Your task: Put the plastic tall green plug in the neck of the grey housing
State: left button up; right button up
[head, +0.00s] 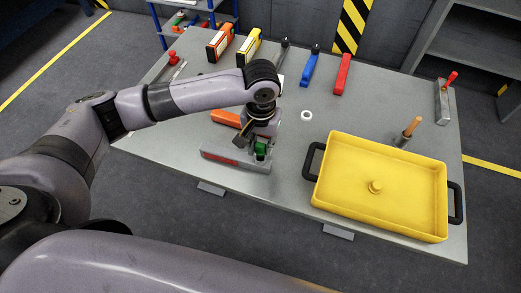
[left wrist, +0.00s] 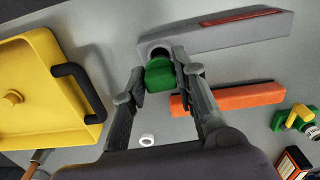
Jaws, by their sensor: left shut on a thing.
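The tall green plug (head: 261,147) is held in my left gripper (head: 259,142), which is shut on it. In the left wrist view the plug (left wrist: 160,74) sits between the two fingertips (left wrist: 158,80). The grey housing (head: 228,157) lies on the table below and left of the gripper; in the left wrist view it (left wrist: 235,31) runs along the top. Its round neck (left wrist: 153,46) is right at the far end of the plug. I cannot tell whether the plug's tip is inside the neck. My right gripper is not in view.
An orange bar (left wrist: 238,97) lies close beside the gripper. A yellow tray (head: 335,194) with black handles stands on the right of the table (head: 290,172). A white ring (head: 306,115) lies nearby. Several tools and boxes line the back edge.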

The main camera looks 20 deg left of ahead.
aim_at(259, 152)
pick_arm(q)
notch_tip(259, 152, down, 3)
jog(key=shift+s+r, duration=0.1)
jog(key=shift+r, duration=0.1)
jog(key=shift+f, duration=0.3)
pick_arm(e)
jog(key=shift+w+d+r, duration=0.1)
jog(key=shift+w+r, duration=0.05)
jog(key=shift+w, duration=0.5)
pick_arm(q)
jog(key=shift+f, duration=0.2)
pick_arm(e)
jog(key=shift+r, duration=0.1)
pick_arm(q)
jog(key=shift+o, duration=0.2)
jog(key=shift+s+f+p, duration=0.3)
jog(key=shift+s+f, duration=0.1)
jog(key=shift+f, duration=0.1)
jog(key=o, duration=0.9)
jog(key=shift+w+f, duration=0.1)
jog(key=shift+w, duration=0.4)
jog(key=shift+s, duration=0.15)
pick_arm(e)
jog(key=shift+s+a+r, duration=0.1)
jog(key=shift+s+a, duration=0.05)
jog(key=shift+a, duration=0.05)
pick_arm(q)
jog(key=shift+r, duration=0.2)
